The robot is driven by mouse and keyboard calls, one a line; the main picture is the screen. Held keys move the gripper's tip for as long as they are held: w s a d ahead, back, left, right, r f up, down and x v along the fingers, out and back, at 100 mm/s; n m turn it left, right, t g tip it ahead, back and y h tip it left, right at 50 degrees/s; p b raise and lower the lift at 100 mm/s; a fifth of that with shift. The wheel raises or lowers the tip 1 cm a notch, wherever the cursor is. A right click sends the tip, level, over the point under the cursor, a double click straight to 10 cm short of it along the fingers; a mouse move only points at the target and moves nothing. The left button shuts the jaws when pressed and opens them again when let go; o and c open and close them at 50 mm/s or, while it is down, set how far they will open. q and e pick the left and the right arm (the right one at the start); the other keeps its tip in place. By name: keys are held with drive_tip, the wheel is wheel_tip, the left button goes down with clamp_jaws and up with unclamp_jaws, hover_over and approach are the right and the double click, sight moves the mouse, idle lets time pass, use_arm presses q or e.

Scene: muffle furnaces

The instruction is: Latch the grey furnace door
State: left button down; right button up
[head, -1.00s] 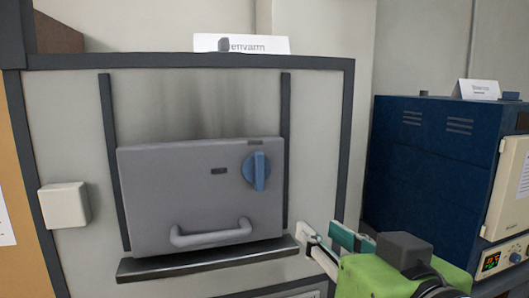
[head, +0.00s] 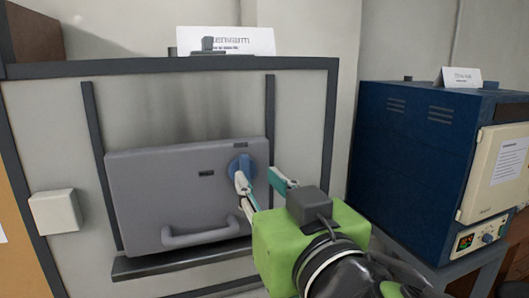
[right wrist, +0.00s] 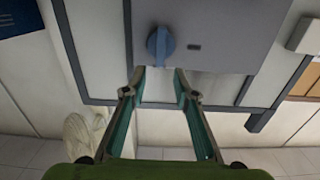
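The grey furnace door (head: 185,195) is down in front of the furnace, a handle bar (head: 200,235) along its lower part. A blue knob latch (head: 236,164) is at the door's upper right, its grip roughly upright. It also shows in the right wrist view (right wrist: 160,45). My right gripper (head: 257,178) is open and empty in front of the door, just right of and below the knob; one finger overlaps the knob's lower part in the head view. In the right wrist view my fingertips (right wrist: 160,72) are apart, with the knob beyond them. Contact is not visible. My left gripper is out of view.
A dark ledge (head: 180,262) runs below the door. A white box (head: 54,212) is on the furnace front at left. A blue furnace (head: 410,160) with a cream door stands to the right. A name card (head: 225,42) stands on top of the grey furnace.

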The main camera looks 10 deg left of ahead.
sight(246, 165)
drive_tip(key=p+x, duration=0.2)
drive_tip(key=x, duration=0.4)
drive_tip(key=shift+w+a, duration=0.15)
drive_tip(key=shift+c, duration=0.4)
clamp_jaws()
